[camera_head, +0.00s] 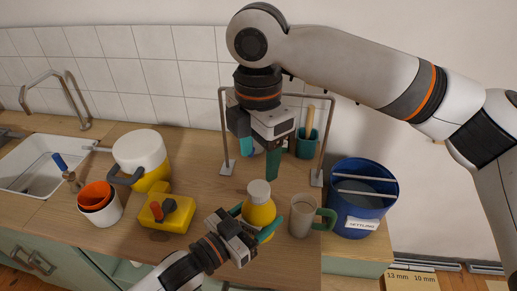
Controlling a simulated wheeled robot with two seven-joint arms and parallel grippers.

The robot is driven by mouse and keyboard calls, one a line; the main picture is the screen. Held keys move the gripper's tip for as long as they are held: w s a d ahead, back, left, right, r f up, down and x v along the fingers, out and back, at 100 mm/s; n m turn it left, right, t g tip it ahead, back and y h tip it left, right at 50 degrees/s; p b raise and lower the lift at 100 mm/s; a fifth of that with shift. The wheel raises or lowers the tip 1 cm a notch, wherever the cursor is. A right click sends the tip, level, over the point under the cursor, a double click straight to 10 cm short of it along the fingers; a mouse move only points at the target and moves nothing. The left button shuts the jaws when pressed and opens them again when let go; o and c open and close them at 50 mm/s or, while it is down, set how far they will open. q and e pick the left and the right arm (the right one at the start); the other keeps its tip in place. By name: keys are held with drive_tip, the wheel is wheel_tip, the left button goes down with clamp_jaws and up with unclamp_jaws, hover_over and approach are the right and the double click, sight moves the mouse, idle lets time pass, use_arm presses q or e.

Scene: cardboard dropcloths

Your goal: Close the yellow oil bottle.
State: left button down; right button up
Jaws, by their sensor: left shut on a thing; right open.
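The yellow oil bottle (259,211) stands upright on the wooden counter, with a pale cream top (259,188). I cannot tell from here whether that top is a seated cap. My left gripper (253,222) reaches in from the lower left and is shut on the bottle's body, with green fingers on either side of it. My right gripper (260,160) points down behind and above the bottle, open, apart from it. A small pale patch shows between its fingers; I cannot tell what it is.
A metal frame (222,120) stands around my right gripper. A mug (300,216) with a green handle is right of the bottle, a blue bucket (355,205) beyond it. A yellow box (166,214), yellow-white jug (140,150), orange-white cups (98,205) and sink (35,160) lie left.

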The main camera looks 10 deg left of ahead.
sight(258, 187)
wheel_tip(258, 187, down, 8)
drive_tip(key=shift+r, duration=0.2)
drive_tip(key=shift+c, duration=0.2)
drive_tip(key=c, duration=1)
drive_tip(key=o, duration=1.1)
drive_tip(key=shift+r, duration=0.1)
wheel_tip(258, 187, up, 12)
drive_tip(key=shift+f, duration=0.1)
